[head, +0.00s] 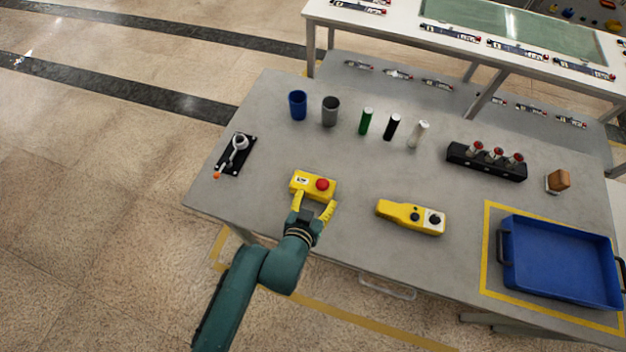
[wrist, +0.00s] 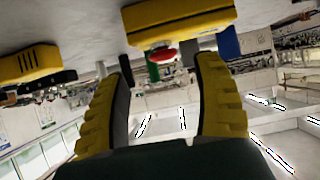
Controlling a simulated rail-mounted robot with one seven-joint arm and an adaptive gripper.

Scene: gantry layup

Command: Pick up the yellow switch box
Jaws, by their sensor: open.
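A yellow box with a red mushroom button (head: 302,183) lies on the grey table, left of the middle in the head view. It also shows at the top of the wrist view (wrist: 180,24), upside down. A longer yellow box with two dark round controls (head: 396,212) lies to its right, and part of it shows at left in the wrist view (wrist: 28,64). My gripper (head: 315,204) is open and empty at the near edge of the red-button box. In the wrist view its fingertips (wrist: 166,62) are spread below the box. I cannot tell whether they touch it.
Behind stand a blue cup (head: 298,106), a grey cup (head: 330,112) and green, black and white cylinders. A black stand with red-topped parts (head: 487,166) and a blue tray (head: 558,262) are at right. A black plate with a ring fixture (head: 235,155) is at left.

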